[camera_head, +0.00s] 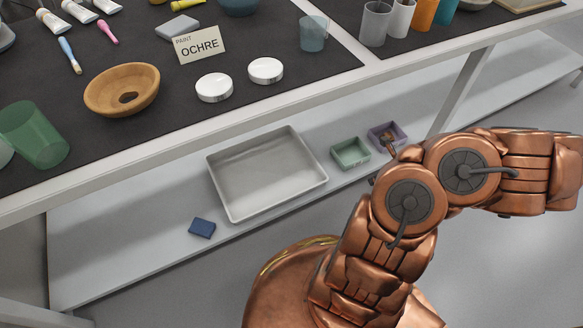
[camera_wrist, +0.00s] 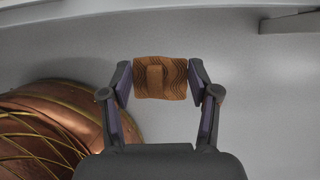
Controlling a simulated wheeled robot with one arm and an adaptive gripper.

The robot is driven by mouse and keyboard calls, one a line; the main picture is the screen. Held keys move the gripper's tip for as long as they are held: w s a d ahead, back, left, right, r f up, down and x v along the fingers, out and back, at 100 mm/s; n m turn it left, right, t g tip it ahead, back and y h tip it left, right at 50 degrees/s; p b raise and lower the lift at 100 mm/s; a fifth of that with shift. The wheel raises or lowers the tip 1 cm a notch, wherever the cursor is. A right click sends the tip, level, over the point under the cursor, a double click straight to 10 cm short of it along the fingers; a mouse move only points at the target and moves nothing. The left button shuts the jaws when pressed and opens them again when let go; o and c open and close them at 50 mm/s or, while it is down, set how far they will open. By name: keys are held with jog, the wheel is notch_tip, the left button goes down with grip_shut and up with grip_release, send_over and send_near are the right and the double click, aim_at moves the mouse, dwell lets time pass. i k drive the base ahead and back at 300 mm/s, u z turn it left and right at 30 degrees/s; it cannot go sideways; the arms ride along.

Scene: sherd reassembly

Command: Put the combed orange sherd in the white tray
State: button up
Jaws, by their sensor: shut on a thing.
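The combed orange sherd (camera_wrist: 174,79) shows in the wrist view, an orange-brown piece with dark wavy combed lines and a plain raised strip across its middle. My gripper (camera_wrist: 160,80) is shut on it, one finger at each side, with plain grey surface behind. In the head view the gripper and this sherd are not visible. The white tray (camera_head: 266,176) is a shallow rectangular tray on the lower shelf, left of my arm, and it looks empty.
On the shelf are a green box (camera_head: 350,153), a purple box (camera_head: 387,135) with something brown at it, and a dark blue block (camera_head: 202,228). The table top (camera_head: 150,130) overhangs behind the tray, holding a wooden bowl (camera_head: 122,90) and an OCHRE card (camera_head: 200,45).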

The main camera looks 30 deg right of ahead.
aim_at(292, 172)
jog(key=z, duration=2.2)
jog(key=k, duration=1.1)
jog(key=u, duration=2.2)
